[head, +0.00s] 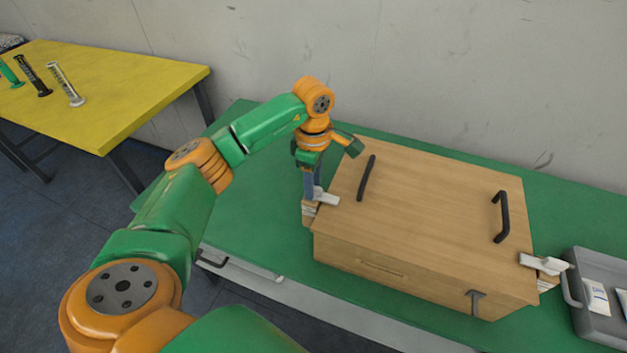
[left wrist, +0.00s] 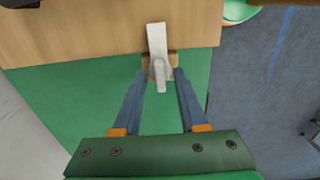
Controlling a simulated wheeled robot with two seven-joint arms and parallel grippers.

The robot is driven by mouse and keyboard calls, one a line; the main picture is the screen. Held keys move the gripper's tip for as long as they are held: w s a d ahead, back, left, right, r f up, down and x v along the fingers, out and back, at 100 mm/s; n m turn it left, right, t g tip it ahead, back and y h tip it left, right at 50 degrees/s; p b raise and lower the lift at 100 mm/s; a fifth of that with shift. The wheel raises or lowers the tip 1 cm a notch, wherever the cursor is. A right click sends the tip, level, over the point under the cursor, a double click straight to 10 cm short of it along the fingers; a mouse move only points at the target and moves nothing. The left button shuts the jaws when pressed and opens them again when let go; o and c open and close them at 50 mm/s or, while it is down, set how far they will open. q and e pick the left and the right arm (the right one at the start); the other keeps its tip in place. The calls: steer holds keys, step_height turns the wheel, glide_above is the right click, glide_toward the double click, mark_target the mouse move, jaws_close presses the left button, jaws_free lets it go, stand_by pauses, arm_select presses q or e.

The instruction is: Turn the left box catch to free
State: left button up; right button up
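The wooden box (head: 430,200) stands on the green table. Its left catch (head: 325,197) is a white lever on a small wooden block at the box's left side; its upper end lies over the lid edge. In the left wrist view the catch (left wrist: 157,42) points from the box toward my gripper. My left gripper (head: 313,190) points down at this catch. In the left wrist view the left gripper (left wrist: 159,74) is open, one finger on each side of the catch's near end, with small gaps showing. A right catch (head: 543,263) sits on the box's right side. My right gripper is out of view.
Two black handles (head: 367,178) (head: 502,216) rise from the lid. A grey tray (head: 590,322) with white packets stands close to the box's right. The green table (head: 240,228) is clear left of the box.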

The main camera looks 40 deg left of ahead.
arm_select(q)
jaws_close()
steer(key=shift+r, duration=0.1)
steer(key=n, duration=0.4)
steer(key=n+p, duration=0.1)
steer(key=n, duration=0.3)
steer(key=shift+n, duration=0.3)
steer(key=n, duration=0.4)
steer(key=shift+n+p, duration=0.65)
steer(key=shift+n, duration=1.95)
